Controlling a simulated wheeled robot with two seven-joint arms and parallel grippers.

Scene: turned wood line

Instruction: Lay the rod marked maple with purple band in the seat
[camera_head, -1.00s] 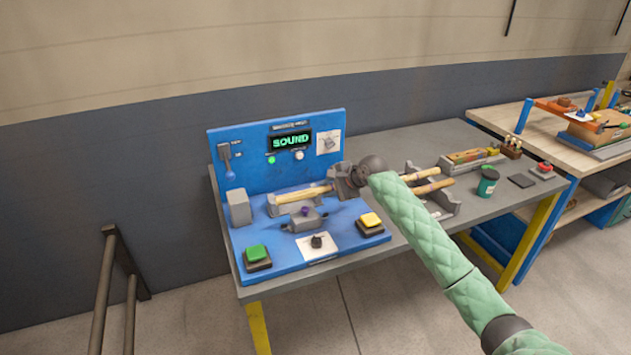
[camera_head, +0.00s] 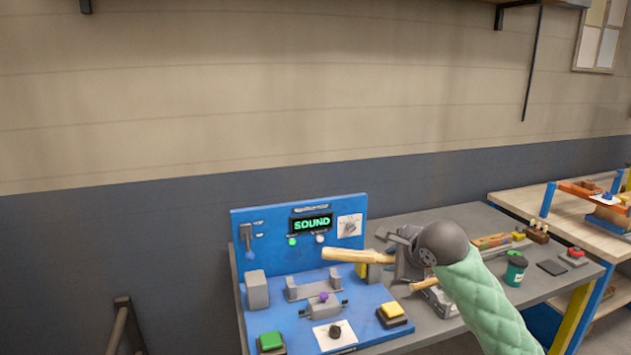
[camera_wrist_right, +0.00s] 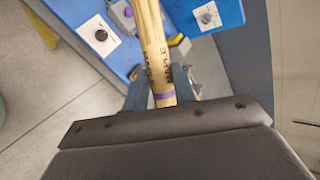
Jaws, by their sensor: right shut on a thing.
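My right gripper (camera_head: 392,262) is shut on a pale wooden rod (camera_head: 350,256), which points left from it above the blue panel. In the right wrist view the rod (camera_wrist_right: 152,45) shows the lettering MAPLE and a purple band (camera_wrist_right: 165,95) close to the gripper (camera_wrist_right: 163,103). The grey seat (camera_head: 313,288), a cradle with two raised ends on the blue panel, looks empty. The rod is above it and to its right, apart from it. My left gripper is not in view.
Another rod (camera_head: 425,284) lies right, partly behind my arm. A green cup (camera_head: 515,268) stands farther right.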

